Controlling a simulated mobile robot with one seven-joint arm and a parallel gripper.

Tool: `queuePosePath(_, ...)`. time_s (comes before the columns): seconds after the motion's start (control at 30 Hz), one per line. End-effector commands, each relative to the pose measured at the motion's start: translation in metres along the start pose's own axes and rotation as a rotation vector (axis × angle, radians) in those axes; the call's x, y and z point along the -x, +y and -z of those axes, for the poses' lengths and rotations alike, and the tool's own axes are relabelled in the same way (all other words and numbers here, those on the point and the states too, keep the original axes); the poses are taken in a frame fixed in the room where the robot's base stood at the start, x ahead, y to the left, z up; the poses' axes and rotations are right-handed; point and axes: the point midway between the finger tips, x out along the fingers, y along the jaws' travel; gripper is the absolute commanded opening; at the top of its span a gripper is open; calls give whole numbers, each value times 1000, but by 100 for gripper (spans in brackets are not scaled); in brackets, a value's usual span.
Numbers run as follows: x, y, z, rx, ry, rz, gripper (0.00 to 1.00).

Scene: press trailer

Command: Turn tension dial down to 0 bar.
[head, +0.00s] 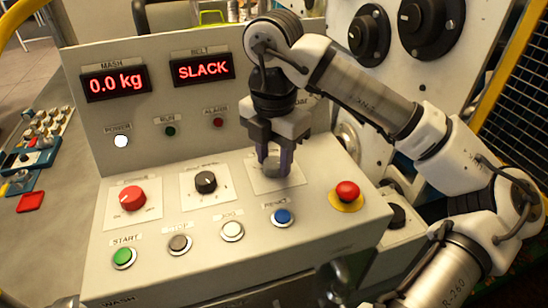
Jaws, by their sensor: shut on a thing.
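My gripper (273,166) points down over the sloped control panel (185,245). Its two fingers are shut on a grey dial (271,177) on a pale plate, the rightmost of three dials in the row. I take this to be the tension dial. The fingers and wrist hide most of its label and scale, so its setting cannot be read. The BELT display (202,67) reads SLACK in red. My arm covers the panel area to the right of this display, where only the end of a label shows.
A red knob (132,197) and a black knob (205,182) sit left of my gripper. START (122,257), grey (179,244), white (231,230) and blue (282,216) buttons run in front. A red emergency button (346,191) is close on the right.

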Motion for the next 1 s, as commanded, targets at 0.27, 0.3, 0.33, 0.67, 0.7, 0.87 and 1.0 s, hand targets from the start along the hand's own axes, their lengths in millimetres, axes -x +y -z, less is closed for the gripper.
queuePosePath(0.27,-4,0,0,210,-3,-1,15)
queuePosePath(0.3,-4,0,0,249,-2,-1,15)
queuePosePath(0.33,-4,0,0,277,-3,-1,15)
queuePosePath(0.67,-2,0,0,591,-2,-2,15)
queuePosePath(0.7,-2,0,0,630,-2,-2,15)
queuePosePath(0.87,-1,0,0,782,-2,-3,15)
queuePosePath(1.0,-1,0,0,916,-2,-2,15)
